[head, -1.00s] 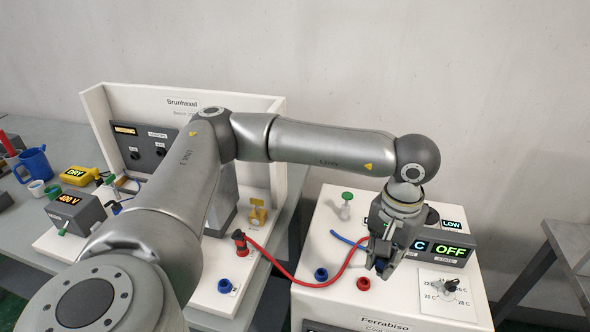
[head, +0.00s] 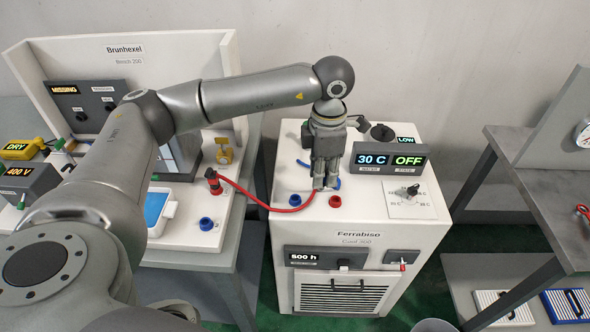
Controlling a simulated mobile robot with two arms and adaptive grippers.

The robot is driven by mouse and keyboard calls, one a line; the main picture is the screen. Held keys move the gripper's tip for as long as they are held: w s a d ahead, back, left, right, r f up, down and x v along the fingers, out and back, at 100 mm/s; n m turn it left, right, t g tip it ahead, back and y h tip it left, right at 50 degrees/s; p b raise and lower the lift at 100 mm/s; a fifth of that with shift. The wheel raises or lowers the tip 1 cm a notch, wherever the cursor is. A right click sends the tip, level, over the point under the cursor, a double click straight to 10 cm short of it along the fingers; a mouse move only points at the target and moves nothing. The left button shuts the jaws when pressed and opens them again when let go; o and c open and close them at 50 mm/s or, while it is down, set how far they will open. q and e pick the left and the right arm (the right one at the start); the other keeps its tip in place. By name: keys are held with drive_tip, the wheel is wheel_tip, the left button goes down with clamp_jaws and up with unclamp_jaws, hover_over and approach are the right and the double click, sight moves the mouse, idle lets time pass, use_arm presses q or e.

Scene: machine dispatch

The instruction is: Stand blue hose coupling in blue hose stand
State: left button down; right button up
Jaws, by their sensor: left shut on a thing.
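My left gripper (head: 325,186) points down over the top of the white Ferrabiso unit. A short piece of blue hose (head: 338,183) shows beside the fingers. An empty blue ring-shaped holder (head: 207,224) sits on the white bench base to the left. I cannot tell from the pictures whether this is the blue hose stand. A red ring holder (head: 335,201) is just in front of the gripper on the unit. My right gripper is not in view.
A red hose (head: 260,203) runs from the red coupling (head: 214,184) on the bench across to the unit. The display box (head: 390,160) reads 30 C and OFF, close right of the gripper. A knob (head: 408,191) is at the right. A gap separates bench and unit.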

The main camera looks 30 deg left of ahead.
use_arm(q)
drive_tip(key=n, duration=0.2)
drive_tip(key=shift+w+a+f+n, duration=0.25)
drive_tip(key=shift+a+f+n, duration=0.1)
drive_tip(key=shift+n, duration=0.05)
drive_tip(key=a+f+n, duration=0.2)
drive_tip(key=a+n, duration=0.2)
drive_tip(key=n, duration=0.8)
drive_tip(key=w+a+f+n+b, duration=0.1)
drive_tip(key=a+f+n, duration=0.2)
drive_tip(key=n, duration=1)
drive_tip(key=shift+w+a, duration=0.25)
drive_tip(key=shift+a, duration=0.25)
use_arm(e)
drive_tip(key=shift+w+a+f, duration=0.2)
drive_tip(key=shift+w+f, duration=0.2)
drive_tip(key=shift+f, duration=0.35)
use_arm(q)
drive_tip(key=shift+f, duration=0.1)
